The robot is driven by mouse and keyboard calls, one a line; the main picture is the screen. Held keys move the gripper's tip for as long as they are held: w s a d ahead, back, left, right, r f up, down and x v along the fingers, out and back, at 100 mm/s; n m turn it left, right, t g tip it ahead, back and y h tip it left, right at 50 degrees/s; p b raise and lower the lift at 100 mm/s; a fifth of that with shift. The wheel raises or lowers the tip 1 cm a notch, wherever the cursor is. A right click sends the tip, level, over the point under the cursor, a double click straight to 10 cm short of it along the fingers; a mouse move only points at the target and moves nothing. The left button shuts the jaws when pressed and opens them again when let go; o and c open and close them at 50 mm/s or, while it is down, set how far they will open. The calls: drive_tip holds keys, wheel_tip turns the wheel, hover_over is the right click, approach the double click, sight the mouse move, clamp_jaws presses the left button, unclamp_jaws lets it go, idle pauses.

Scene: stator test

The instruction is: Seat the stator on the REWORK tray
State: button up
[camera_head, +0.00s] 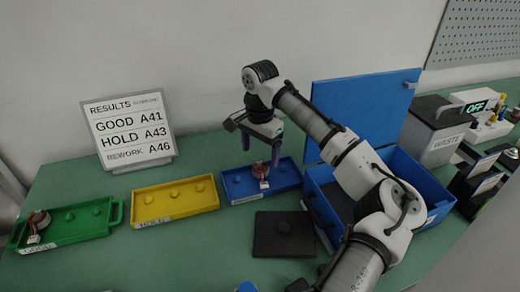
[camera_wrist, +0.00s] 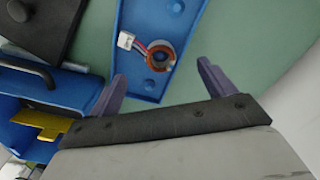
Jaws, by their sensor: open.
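A stator (camera_head: 261,170), a copper-red ring with a white connector on short wires, sits on the blue tray (camera_head: 235,187) near its middle. In the wrist view the stator (camera_wrist: 160,57) lies flat-looking, with blue showing through its hole and the connector to its left. I cannot tell how far down it sits. The blue tray's white label is too small to read. My gripper (camera_head: 260,152) is open and empty, just above the stator. In the wrist view its fingers (camera_wrist: 162,72) stand wide apart, one on each side, clear of the stator.
A green tray (camera_head: 75,230) labelled GOOD holds another stator (camera_head: 38,222). A yellow tray (camera_head: 175,203) is empty. A results sign (camera_head: 128,130) stands behind. A dark plate (camera_head: 285,235) lies in front, and an open blue box (camera_head: 320,180) stands right of the blue tray.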

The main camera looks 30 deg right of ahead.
wheel_tip(320, 180, up, 14)
drive_tip(key=shift+b, duration=0.3)
idle(0.4)
drive_tip(key=shift+f, duration=0.15)
idle(0.4)
